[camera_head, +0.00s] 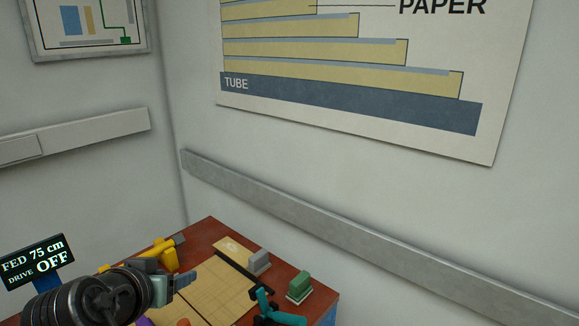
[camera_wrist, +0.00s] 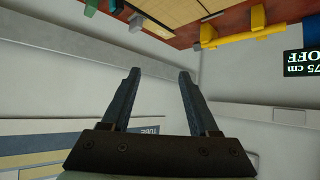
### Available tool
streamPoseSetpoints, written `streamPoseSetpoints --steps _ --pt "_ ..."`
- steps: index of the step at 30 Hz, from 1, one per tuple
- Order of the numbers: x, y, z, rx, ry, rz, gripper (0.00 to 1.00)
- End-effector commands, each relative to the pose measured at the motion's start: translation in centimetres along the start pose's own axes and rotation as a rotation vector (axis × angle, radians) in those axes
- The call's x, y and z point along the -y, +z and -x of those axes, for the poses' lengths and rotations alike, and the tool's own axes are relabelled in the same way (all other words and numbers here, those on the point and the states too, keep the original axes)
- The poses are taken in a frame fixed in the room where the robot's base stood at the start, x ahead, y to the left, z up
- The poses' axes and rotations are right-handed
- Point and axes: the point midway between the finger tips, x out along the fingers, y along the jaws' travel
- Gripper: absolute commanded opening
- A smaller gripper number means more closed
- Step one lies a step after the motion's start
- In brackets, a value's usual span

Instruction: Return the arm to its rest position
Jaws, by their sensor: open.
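My gripper (camera_head: 185,281) shows at the lower left in the head view, held in front of the wooden table (camera_head: 205,229) and pointing to the right. In the wrist view, its two dark fingers (camera_wrist: 159,72) stand apart with nothing between them but the pale wall behind. The gripper is open and empty. The dark rounded parts behind it look like my arm, and most of the arm is out of view.
The table holds a yellow stand (camera_head: 163,251), a tan gridded mat (camera_head: 222,281), a grey block (camera_head: 259,262), a green block (camera_head: 299,286) and a teal tool (camera_head: 286,318). A display (camera_head: 37,259) reads FED 75 cm, DRIVE OFF. A grey rail (camera_head: 330,215) runs along the wall.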

Motion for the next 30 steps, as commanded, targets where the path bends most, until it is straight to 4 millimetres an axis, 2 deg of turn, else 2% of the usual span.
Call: streamPoseSetpoints --steps 1,3,5,6,8,11,12,15,18,21,24,28,30 --pt "-1.9 -3.4 1.2 -0.11 -0.036 -0.032 0.61" --pt "-4.2 -7.8 3.5 -0.27 -0.08 -0.054 0.61" --pt "-6.3 -11.0 6.0 -0.404 -0.103 -0.068 0.61" --pt "-7.7 -13.0 7.8 -0.494 -0.112 -0.074 0.61" --pt "-10.0 -15.6 10.9 -0.628 -0.116 -0.081 0.61" --pt "-13.8 -18.9 16.8 -0.847 -0.102 -0.081 0.61" --pt "-15.2 -19.8 19.2 -0.932 -0.091 -0.078 0.61" --pt "-18.3 -21.3 25.3 -1.127 -0.055 -0.065 0.61" --pt "-20.3 -21.7 30.4 -1.28 -0.018 -0.049 0.61" --pt "-21.6 -21.6 33.8 -1.38 0.012 -0.035 0.61" --pt "-22.1 -21.4 35.6 -1.432 0.029 -0.027 0.61" --pt "-22.3 -21.3 36.2 -1.448 0.034 -0.024 0.61" --pt "-22.3 -21.4 36.1 -1.447 0.033 -0.024 0.5"
